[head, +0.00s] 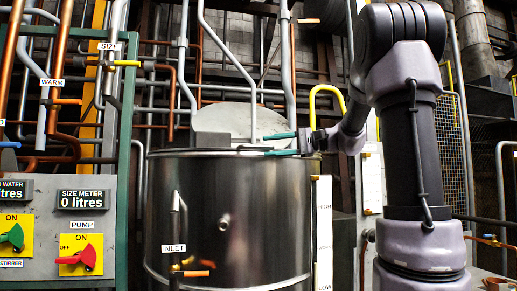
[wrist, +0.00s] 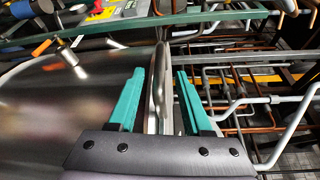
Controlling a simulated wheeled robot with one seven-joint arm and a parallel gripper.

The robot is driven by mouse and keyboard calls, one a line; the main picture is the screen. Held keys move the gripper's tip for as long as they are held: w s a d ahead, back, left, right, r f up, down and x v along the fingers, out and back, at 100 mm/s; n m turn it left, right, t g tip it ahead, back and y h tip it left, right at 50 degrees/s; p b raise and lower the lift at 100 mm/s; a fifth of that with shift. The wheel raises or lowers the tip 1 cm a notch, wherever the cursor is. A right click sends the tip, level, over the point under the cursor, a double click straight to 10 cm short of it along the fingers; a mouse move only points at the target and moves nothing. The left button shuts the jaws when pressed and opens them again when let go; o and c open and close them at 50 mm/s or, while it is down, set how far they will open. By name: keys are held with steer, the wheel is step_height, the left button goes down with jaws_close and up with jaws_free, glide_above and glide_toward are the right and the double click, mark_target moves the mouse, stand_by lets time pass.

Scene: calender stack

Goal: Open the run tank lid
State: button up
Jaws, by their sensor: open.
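The run tank (head: 230,215) is a shiny steel cylinder in the middle of the head view. A pale grey, round-edged plate that looks like its lid (head: 240,118) shows above the back of the rim, apparently tilted up; its hinge is not clear. My gripper (head: 272,144) is at the right side of the tank's top, level with the rim, with its teal fingers pointing left. In the wrist view my gripper (wrist: 161,72) is open, and a thin metal edge with a narrow loop (wrist: 157,88) lies between the fingers. I cannot tell whether they touch it.
A control panel (head: 45,220) with red and green switches stands left of the tank. An inlet pipe (head: 176,225) with a yellow valve runs up the tank's front. Several pipes rise behind the tank. A yellow rail (head: 328,90) stands behind my arm.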

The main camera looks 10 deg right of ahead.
mark_target(265, 146)
steer(key=shift+x, duration=2.25)
jaws_close()
